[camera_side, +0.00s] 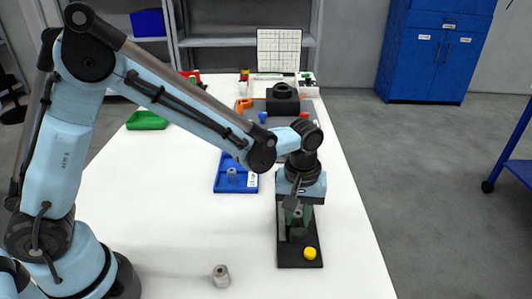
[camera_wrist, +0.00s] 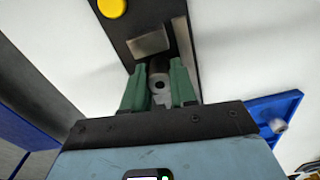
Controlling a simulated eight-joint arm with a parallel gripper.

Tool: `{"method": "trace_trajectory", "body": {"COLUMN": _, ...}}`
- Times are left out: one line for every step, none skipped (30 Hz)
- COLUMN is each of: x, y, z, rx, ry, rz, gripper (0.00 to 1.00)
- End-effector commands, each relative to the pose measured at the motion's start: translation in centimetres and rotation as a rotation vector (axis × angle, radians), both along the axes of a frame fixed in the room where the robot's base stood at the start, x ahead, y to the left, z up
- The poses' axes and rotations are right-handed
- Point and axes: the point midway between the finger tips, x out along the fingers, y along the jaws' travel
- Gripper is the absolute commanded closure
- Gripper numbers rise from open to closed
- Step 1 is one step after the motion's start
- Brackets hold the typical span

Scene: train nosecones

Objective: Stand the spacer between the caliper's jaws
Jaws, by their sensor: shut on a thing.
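The caliper is a black base (camera_side: 290,259) near the front right of the white table, with a yellow knob (camera_side: 310,253) at its near end. In the wrist view its grey metal block (camera_wrist: 149,42) and the yellow knob (camera_wrist: 112,8) show ahead of the fingers. My gripper (camera_side: 298,222) is low over the caliper, its green fingers pointing down. In the wrist view my gripper (camera_wrist: 159,70) is shut on a grey spacer (camera_wrist: 160,84) with a hole in its end. The fingers hide much of the jaws, and I cannot tell whether the spacer touches the base.
Another grey cylinder (camera_side: 221,276) stands on the table at the front. A blue tray (camera_side: 222,184) with a small grey cylinder (camera_side: 232,174) lies behind and left of the caliper. The left-middle table is clear.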

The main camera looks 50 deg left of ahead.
Motion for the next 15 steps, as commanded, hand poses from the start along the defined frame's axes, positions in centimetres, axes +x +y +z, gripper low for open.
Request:
{"method": "trace_trajectory", "body": {"x": 0.00, "y": 0.00, "z": -0.14, "rx": 0.000, "ry": 0.000, "rz": 0.000, "gripper": 1.00}}
{"method": "trace_trajectory", "body": {"x": 0.00, "y": 0.00, "z": -0.23, "rx": 0.000, "ry": 0.000, "rz": 0.000, "gripper": 1.00}}
{"method": "trace_trajectory", "body": {"x": 0.00, "y": 0.00, "z": -0.29, "rx": 0.000, "ry": 0.000, "rz": 0.000, "gripper": 0.72}}
{"method": "trace_trajectory", "body": {"x": 0.00, "y": 0.00, "z": -0.26, "rx": 0.000, "ry": 0.000, "rz": 0.000, "gripper": 0.67}}
{"method": "trace_trajectory", "body": {"x": 0.00, "y": 0.00, "z": -0.25, "rx": 0.000, "ry": 0.000, "rz": 0.000, "gripper": 0.62}}
{"method": "trace_trajectory", "body": {"x": -0.01, "y": 0.01, "z": -0.25, "rx": 0.000, "ry": 0.000, "rz": 0.000, "gripper": 0.56}}
{"method": "trace_trajectory", "body": {"x": -0.01, "y": 0.02, "z": -0.25, "rx": 0.001, "ry": 0.001, "rz": 0.000, "gripper": 0.52}}
{"method": "trace_trajectory", "body": {"x": -0.03, "y": 0.03, "z": -0.25, "rx": 0.002, "ry": 0.001, "rz": 0.000, "gripper": 0.48}}
{"method": "trace_trajectory", "body": {"x": -0.05, "y": 0.06, "z": -0.25, "rx": 0.002, "ry": 0.002, "rz": 0.000, "gripper": 0.48}}
{"method": "trace_trajectory", "body": {"x": -0.07, "y": 0.09, "z": -0.25, "rx": 0.003, "ry": 0.002, "rz": 0.000, "gripper": 0.48}}
{"method": "trace_trajectory", "body": {"x": -0.08, "y": 0.10, "z": -0.25, "rx": 0.003, "ry": 0.004, "rz": 0.001, "gripper": 0.48}}
{"method": "trace_trajectory", "body": {"x": -0.10, "y": 0.13, "z": -0.24, "rx": 0.004, "ry": 0.004, "rz": 0.001, "gripper": 0.48}}
{"method": "trace_trajectory", "body": {"x": -0.11, "y": 0.16, "z": -0.24, "rx": 0.004, "ry": 0.004, "rz": 0.001, "gripper": 0.48}}
{"method": "trace_trajectory", "body": {"x": -0.12, "y": 0.17, "z": -0.25, "rx": 0.005, "ry": 0.005, "rz": 0.001, "gripper": 0.48}}
{"method": "trace_trajectory", "body": {"x": -0.11, "y": 0.16, "z": -0.24, "rx": 0.004, "ry": 0.004, "rz": 0.001, "gripper": 0.48}}
